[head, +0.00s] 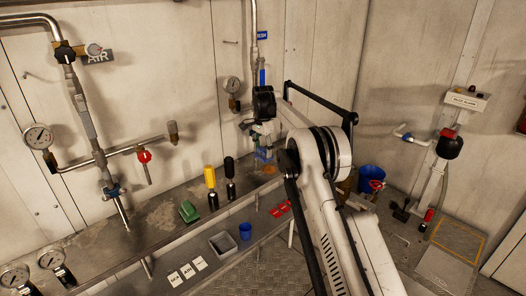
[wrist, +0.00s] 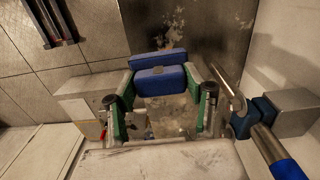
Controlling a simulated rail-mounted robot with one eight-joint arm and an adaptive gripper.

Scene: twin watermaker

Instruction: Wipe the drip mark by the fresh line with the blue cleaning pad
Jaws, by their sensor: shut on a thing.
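The blue cleaning pad (wrist: 162,80) is held between the green-lined fingers of my gripper (wrist: 160,90) in the wrist view. It looks like two stacked blue blocks. In the head view my gripper (head: 262,138) is at the back wall below the blue fresh sign (head: 262,36), with a blue bit of the pad (head: 263,154) showing under it. The fresh line (head: 254,22) is a vertical pipe beside the sign. An orange-brown patch (head: 270,170) shows just below the gripper; I cannot tell if it is the drip mark. My arm hides part of this area.
A yellow-topped bottle (head: 210,178) and a black-topped bottle (head: 229,172) stand on the bench left of my gripper, with a green object (head: 189,211). A grey tray (head: 222,243) and blue cup (head: 245,231) are nearer. A blue-collared pipe (wrist: 262,112) is close on the right in the wrist view.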

